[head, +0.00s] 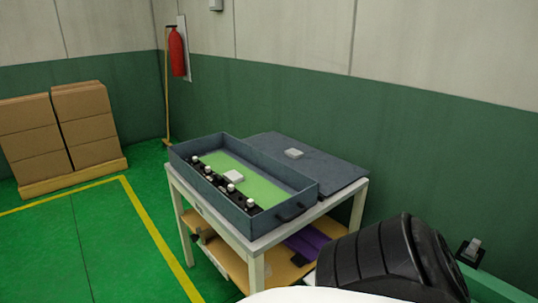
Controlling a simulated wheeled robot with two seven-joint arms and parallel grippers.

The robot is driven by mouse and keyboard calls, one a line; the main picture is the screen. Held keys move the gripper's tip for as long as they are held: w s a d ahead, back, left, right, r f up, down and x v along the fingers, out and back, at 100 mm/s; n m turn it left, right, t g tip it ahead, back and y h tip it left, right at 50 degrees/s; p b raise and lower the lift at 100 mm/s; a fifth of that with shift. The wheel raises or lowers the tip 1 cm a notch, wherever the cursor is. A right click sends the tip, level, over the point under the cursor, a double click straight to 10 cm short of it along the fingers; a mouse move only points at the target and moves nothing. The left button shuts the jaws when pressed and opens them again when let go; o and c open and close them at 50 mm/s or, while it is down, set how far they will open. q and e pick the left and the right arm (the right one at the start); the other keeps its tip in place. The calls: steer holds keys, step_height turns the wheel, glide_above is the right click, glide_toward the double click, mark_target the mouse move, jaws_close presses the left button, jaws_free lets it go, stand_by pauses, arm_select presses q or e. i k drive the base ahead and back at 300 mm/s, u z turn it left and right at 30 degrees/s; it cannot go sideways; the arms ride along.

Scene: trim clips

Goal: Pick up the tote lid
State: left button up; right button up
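The tote lid (326,166) is a flat dark blue-grey panel. It lies on the top of a white table (322,208), on the far right side beside the tote. A small white block (294,153) sits on its upper face. The open tote (292,181) is a blue-grey box with a green floor, a white block (233,176) and a row of black clips with white knobs along its near side. A black handle is on its right end. Neither of my grippers is in view.
The table's lower shelf (238,265) holds purple and dark items. Behind the table is a green and white wall. A fire extinguisher (177,52) hangs at the back. Stacked boxes (82,118) stand at left. Green floor left of the table is clear. A black part of mine fills the lower right.

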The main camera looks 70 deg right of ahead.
mark_target(334, 174)
steer(key=i, duration=1.1)
steer(key=z, duration=2.5)
